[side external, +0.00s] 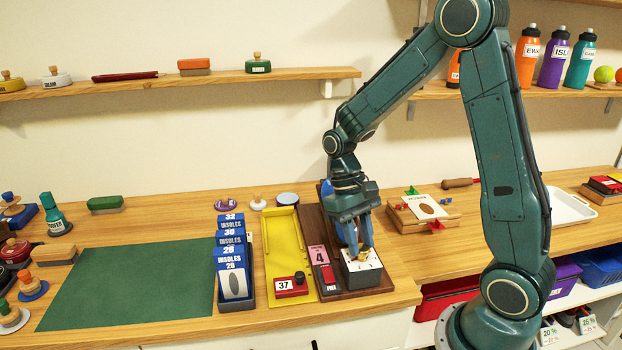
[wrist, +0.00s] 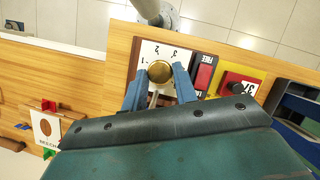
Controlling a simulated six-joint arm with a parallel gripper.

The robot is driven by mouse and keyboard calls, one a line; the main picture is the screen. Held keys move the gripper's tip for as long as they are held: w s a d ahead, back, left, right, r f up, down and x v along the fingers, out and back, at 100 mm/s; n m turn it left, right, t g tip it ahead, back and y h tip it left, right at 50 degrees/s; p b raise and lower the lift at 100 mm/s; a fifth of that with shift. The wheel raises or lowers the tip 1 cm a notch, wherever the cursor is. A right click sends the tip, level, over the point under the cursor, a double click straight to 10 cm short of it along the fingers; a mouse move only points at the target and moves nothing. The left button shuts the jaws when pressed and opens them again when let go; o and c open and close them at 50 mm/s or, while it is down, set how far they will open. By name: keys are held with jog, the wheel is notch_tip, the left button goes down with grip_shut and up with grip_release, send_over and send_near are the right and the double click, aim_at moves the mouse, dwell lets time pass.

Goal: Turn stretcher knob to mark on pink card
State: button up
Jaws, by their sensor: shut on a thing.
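The stretcher knob is a round brass knob (wrist: 160,72) on a white dial plate (wrist: 145,58) with numbers around it. In the side external view the dial box (side external: 362,278) sits at the front of a dark brown base, and the knob is mostly hidden by my gripper. My gripper (side external: 361,250) points down and is shut on the knob; its blue fingers (wrist: 160,84) stand on either side of it. The pink card (side external: 318,255) shows a 4 and stands just left of the dial, behind a red FREE block (side external: 328,277). The knob's pointer mark is not clear.
A yellow tray (side external: 283,245) with a red block marked 37 (side external: 291,285) lies left of the base. The insoles box (side external: 235,265) and green mat (side external: 135,285) are further left. A wooden block with a card (side external: 425,207) stands to the right.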

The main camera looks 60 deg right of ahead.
jog(key=o, duration=0.7)
jog(key=v, duration=1.4)
jog(key=shift+s, duration=0.1)
jog(key=shift+a+r, duration=0.1)
jog(key=shift+a, duration=0.05)
notch_tip(320, 180, up, 4)
jog(key=n+t+h, duration=0.1)
jog(key=n+t, duration=0.1)
jog(key=t, duration=0.3)
send_over(359, 269)
jog(key=shift+s+a+f+n+t+h, duration=0.1)
jog(key=shift+s+a+n+t, duration=0.25)
jog(key=shift+s+t, duration=0.75)
jog(key=shift+s+a+f+n+t+h, duration=0.1)
jog(key=shift+s+a+n+t, duration=0.35)
jog(key=shift+s, duration=1.15)
jog(key=shift+s+a+f+n+t+h, duration=0.1)
jog(key=shift+s+a+n+t, duration=0.1)
jog(key=shift+s+t, duration=0.95)
